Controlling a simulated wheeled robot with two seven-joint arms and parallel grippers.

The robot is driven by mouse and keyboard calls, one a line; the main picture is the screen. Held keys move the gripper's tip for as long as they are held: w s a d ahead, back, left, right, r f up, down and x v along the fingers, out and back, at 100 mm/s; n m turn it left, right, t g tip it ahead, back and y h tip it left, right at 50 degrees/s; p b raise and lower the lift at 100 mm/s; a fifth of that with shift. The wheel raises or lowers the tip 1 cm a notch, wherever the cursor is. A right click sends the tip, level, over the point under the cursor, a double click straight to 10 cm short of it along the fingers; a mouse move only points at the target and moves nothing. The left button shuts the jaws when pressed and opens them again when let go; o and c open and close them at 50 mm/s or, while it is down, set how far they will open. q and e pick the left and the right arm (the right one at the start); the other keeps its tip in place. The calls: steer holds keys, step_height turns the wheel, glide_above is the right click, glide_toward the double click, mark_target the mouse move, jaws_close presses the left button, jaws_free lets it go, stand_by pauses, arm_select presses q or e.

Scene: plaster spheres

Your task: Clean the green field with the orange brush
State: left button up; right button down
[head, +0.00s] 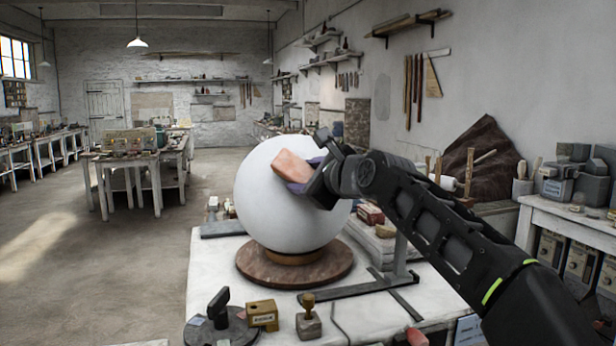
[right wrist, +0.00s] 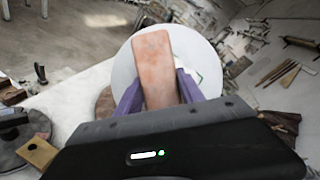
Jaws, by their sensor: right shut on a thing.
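A large white plaster sphere (head: 275,205) rests on a round brown wooden base (head: 290,268) on the white worktable. My right gripper (head: 308,178) is at the upper right of the sphere, its purple fingers shut on the orange brush (head: 291,165), a plain block here. The brush overlaps the sphere in the head view; I cannot tell whether it touches. In the right wrist view the brush (right wrist: 155,65) lies between the purple fingers, in front of the sphere (right wrist: 192,48). A thin green line (right wrist: 199,78) shows beside the right finger; the rest of the green field is hidden or out of view. My left gripper is out of view.
A dark round stand (head: 222,328), a small tan box (head: 262,314) and a wooden-handled stamp (head: 308,318) stand at the table's front. A grey metal frame (head: 375,282) and several blocks lie right of the base. The floor at left is clear.

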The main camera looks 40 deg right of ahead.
steer(key=shift+r, duration=0.1)
steer(key=shift+w+a+r+p, duration=0.25)
steer(key=shift+w+r+p, duration=0.1)
steer(key=shift+p, duration=0.2)
steer(key=shift+w+a+r+p, duration=0.2)
steer(key=shift+w+a+p, duration=0.15)
steer(key=shift+a+p, duration=0.1)
steer(key=shift+d+f, duration=0.1)
steer(key=shift+s+d+f+b, duration=0.3)
steer(key=shift+s+f+b, duration=0.05)
steer(key=shift+b, duration=0.25)
steer(key=shift+s+d+f+b, duration=0.2)
steer(key=shift+s+d+b, duration=0.1)
steer(key=shift+s, duration=0.05)
steer(key=shift+f, duration=0.1)
